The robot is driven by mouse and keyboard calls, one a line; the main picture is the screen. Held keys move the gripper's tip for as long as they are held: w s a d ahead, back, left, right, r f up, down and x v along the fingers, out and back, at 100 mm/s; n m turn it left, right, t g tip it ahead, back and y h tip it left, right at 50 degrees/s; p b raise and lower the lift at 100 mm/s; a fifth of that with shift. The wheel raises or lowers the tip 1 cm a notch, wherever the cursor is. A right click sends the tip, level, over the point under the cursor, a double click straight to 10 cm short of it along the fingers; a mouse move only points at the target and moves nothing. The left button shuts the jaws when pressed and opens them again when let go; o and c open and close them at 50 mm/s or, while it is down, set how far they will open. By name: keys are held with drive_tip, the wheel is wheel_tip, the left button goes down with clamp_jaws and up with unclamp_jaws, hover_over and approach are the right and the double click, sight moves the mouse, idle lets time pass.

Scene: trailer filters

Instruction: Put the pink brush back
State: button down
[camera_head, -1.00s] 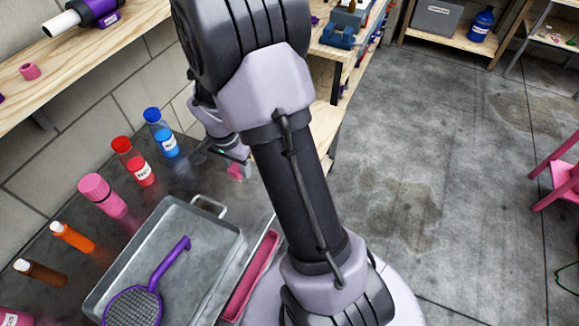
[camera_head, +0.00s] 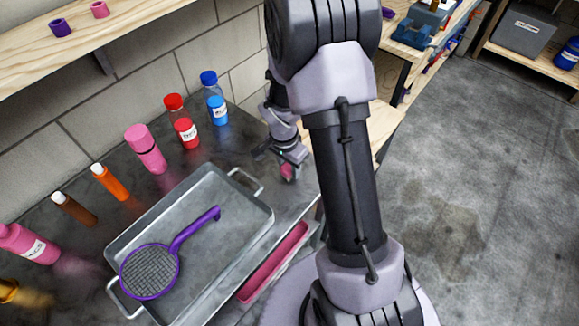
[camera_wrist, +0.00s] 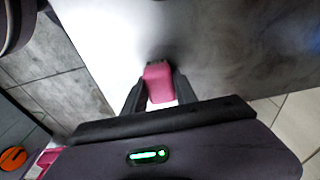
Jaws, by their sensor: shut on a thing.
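My gripper (camera_head: 290,160) is shut on the pink brush (camera_head: 288,173), beyond the far right end of the metal tray. In the wrist view, the pink brush (camera_wrist: 158,85) sits between the two fingers of my gripper (camera_wrist: 160,92), with its dark bristle end pointing away. In the head view, my arm is close to the brush and only a small pink part shows.
A metal tray (camera_head: 232,262) holds a purple strainer (camera_head: 150,270). A narrow pink trough (camera_head: 272,264) lies along its near right side. Several bottles, including red (camera_head: 186,132) and blue (camera_head: 218,110), line the wall. A shelf (camera_head: 130,22) hangs above.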

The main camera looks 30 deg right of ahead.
drive_tip(key=c, duration=1)
unclamp_jaws()
drive_tip(key=shift+o, duration=0.2)
wheel_tip(320, 180, up, 12)
drive_tip(key=a+p, duration=0.1)
drive_tip(key=p, duration=0.4)
wheel_tip(320, 180, up, 7)
drive_tip(key=n+t, duration=0.1)
hover_over(286, 168)
drive_tip(key=a, duration=0.2)
drive_tip(key=s+a+r+n+t+y, duration=0.3)
drive_tip(key=s+a+r+n, duration=0.5)
drive_tip(key=s+a+r, duration=0.4)
drive_tip(key=s+r+t, duration=0.1)
drive_tip(key=s+r, duration=0.1)
drive_tip(key=s, duration=0.2)
drive_tip(key=shift+s+a+r+n, duration=0.25)
drive_tip(key=shift+s+a+n, duration=0.05)
drive_tip(key=shift+s+a, duration=0.1)
wheel_tip(286, 168, down, 2)
drive_tip(key=shift+f+b, duration=0.2)
drive_tip(key=shift+b, duration=1)
